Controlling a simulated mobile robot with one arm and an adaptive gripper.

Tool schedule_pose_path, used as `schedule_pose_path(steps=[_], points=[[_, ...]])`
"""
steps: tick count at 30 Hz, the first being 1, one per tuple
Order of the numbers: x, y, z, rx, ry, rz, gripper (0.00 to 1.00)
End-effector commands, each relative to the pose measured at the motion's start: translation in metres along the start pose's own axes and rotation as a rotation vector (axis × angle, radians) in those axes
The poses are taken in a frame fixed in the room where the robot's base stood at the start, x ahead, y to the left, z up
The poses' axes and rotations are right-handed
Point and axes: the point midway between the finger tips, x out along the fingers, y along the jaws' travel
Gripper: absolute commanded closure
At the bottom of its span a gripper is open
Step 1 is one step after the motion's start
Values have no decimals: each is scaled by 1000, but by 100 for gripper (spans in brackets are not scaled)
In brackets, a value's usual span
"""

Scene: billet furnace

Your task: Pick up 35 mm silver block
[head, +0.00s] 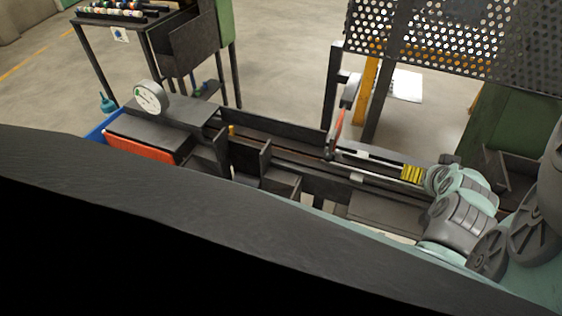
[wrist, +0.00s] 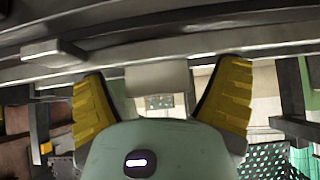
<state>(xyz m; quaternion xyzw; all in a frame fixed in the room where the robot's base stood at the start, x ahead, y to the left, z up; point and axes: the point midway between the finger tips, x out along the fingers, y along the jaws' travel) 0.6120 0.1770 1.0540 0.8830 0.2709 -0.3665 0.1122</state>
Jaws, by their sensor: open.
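My gripper (wrist: 162,72) is open, with its two yellow-padded fingers apart in the wrist view. A plain silver-grey block (wrist: 158,78) shows between the fingertips, with a gap on each side. A second silver-grey block (wrist: 52,53) lies further left along the rails in the wrist view. In the head view my gripper (head: 412,174) is at the right end of the long dark bench, low over the rails. One small silver block (head: 356,178) sits on the near rail left of it. I cannot tell from these frames which block is 35 mm.
Long metal rails (head: 300,153) run along the bench. A red-handled lever (head: 337,128) stands at its middle. A round dial gauge (head: 150,97) and an orange-red tray (head: 142,149) are at the left end. A perforated guard (head: 440,35) rises behind. Open floor lies beyond.

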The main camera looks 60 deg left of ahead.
Motion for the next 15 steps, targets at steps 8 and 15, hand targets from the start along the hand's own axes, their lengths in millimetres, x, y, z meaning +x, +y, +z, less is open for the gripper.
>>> schedule_pose_path(steps=[8,15], points=[[0,-1,0,-1,1,-1,23],[0,0,0,-1,1,0,48]])
